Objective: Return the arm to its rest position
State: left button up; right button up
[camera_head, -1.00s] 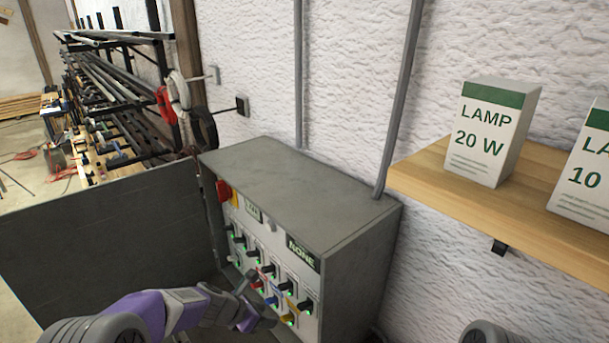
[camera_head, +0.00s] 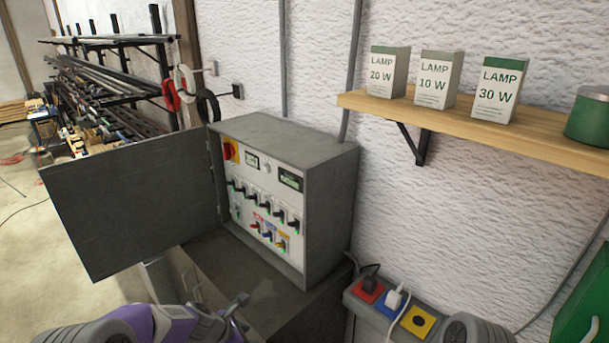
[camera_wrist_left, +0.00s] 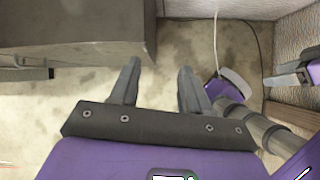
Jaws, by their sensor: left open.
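My left arm comes in at the bottom left of the head view, purple and grey, with the left gripper (camera_head: 236,304) low in front of the grey control box (camera_head: 322,190) and apart from it. In the left wrist view the two grey fingers of the left gripper (camera_wrist_left: 158,72) stand apart with nothing between them, above the stained floor (camera_wrist_left: 185,45).
The box's door (camera_head: 130,210) stands open to the left. A socket strip (camera_head: 362,302) with plugs is right of the box. A wooden shelf (camera_head: 480,128) holds lamp boxes and a green tin (camera_head: 590,118). A green cabinet (camera_head: 585,300) is at the right edge.

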pick_arm(q)
notch_tip(320, 180, down, 8)
jog(key=w+m+g+y+b, duration=0.1)
jog(key=m+b, duration=0.1)
jog(key=s+d+f+m+g+b, duration=0.1)
jog(key=s+f+m+b, duration=0.4)
jog(key=f, duration=0.5)
jog(key=s+d+f+m+g+b, duration=0.1)
jog(key=s+d+f+m+b, duration=0.1)
jog(key=s+f+m+b, duration=0.3)
jog(key=s+d+f+m+g+b, duration=0.1)
jog(key=s+f+m+b, duration=0.3)
jog(key=s+f+m, duration=0.6)
notch_tip(320, 180, down, 6)
jog(key=shift+s+d+b, duration=0.4)
jog(key=shift+s+d, duration=0.4)
jog(key=shift+s, duration=0.2)
pick_arm(e)
notch_tip(320, 180, down, 18)
jog(key=w, duration=0.1)
jog(key=shift+w, duration=0.4)
